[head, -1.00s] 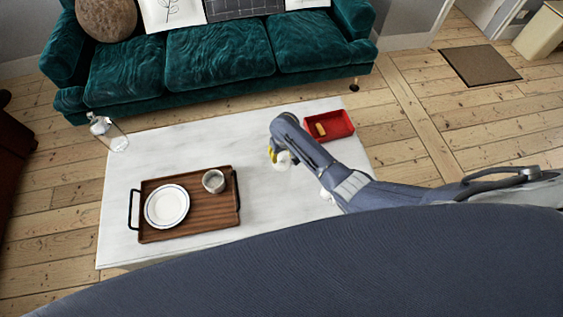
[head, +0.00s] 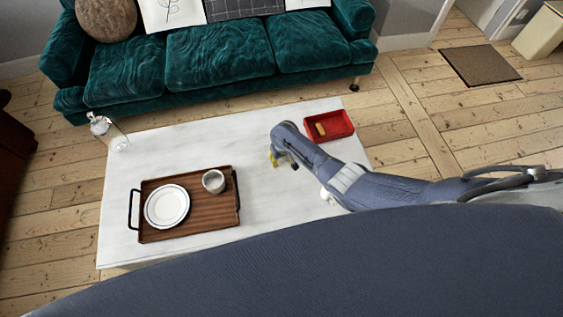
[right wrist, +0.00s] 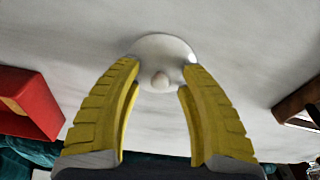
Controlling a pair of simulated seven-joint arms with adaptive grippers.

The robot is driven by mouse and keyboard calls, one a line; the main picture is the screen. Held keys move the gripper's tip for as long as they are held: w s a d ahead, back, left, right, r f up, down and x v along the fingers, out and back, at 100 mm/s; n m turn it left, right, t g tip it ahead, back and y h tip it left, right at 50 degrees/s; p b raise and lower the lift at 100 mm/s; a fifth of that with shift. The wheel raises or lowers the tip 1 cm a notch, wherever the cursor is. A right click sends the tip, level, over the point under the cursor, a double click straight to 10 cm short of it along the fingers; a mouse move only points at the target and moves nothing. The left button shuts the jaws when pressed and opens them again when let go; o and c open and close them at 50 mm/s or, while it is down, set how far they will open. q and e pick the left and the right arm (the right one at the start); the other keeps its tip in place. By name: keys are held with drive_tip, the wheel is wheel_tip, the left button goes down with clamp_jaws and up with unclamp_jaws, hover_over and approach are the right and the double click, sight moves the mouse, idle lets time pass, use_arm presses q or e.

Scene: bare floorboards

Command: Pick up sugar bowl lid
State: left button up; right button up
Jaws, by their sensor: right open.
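The sugar bowl lid is a white, round, shallow piece (right wrist: 163,47) with a small knob, on the pale marble tabletop in the right wrist view. I cannot make out a bowl under it. My right gripper (right wrist: 160,68) is open, its yellow fingertips on either side of the lid near its rim and the knob between them. I cannot tell whether they touch it. In the head view the right gripper (head: 280,159) is low over the right part of the table, below my forearm, and the lid is mostly hidden there. My left gripper is not in view.
A red tray (head: 341,122) with a small tan item stands just right of my forearm. A wooden tray (head: 212,224) holds a white plate (head: 166,206) and a grey cup (head: 213,181). The table's back middle is clear.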

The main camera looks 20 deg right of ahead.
clamp_jaws()
drive_tip(key=shift+r, duration=0.15)
idle(0.5)
